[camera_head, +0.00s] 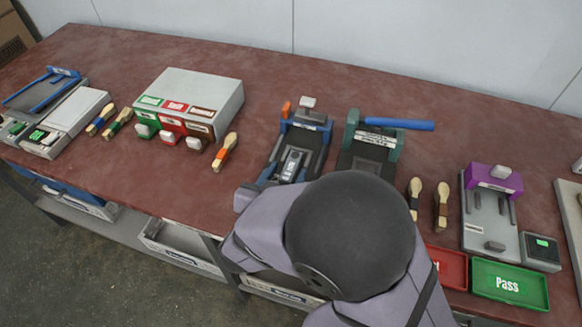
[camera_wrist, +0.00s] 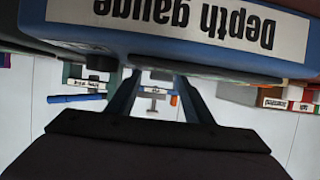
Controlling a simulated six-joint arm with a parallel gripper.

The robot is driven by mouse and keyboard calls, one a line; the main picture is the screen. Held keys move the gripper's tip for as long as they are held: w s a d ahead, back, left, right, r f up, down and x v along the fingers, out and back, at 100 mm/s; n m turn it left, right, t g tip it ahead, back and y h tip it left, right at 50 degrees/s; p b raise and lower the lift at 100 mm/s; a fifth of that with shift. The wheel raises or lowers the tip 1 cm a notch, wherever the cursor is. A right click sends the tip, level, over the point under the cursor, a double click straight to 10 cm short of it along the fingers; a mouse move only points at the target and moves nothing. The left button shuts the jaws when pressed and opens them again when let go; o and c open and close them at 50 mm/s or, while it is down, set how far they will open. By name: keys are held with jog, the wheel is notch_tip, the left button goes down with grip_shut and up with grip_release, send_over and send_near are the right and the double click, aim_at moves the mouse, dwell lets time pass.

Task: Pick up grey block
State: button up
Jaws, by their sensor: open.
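My gripper (camera_wrist: 160,77) shows in the wrist view as two dark fingers set apart with a gap between them, so it is open and nothing shows in its grip. In the head view it is hidden behind my arm's round dark housing. The blue depth gauge fixture (camera_wrist: 175,45) fills the top of the wrist view, upside down and very near the fingers; I cannot tell whether they touch. In the head view this fixture (camera_head: 316,120) carries a grey instrument (camera_head: 291,164) and a light grey piece (camera_head: 308,102) on top. I cannot tell which grey piece is the grey block.
A green press (camera_head: 367,150) with a blue lever stands right of the fixture. A grey rack (camera_head: 208,87) and loose brushes (camera_head: 225,151) are at left. A purple-topped fixture (camera_head: 492,180), red tray (camera_head: 447,268) and green Pass tray (camera_head: 511,283) are at right. The back of the table is clear.

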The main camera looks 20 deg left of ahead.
aim_at(288, 172)
jog(key=shift+x, duration=1.05)
grip_shut()
notch_tip(288, 172, up, 10)
jog(key=p, duration=0.1)
jog(key=shift+p, duration=0.35)
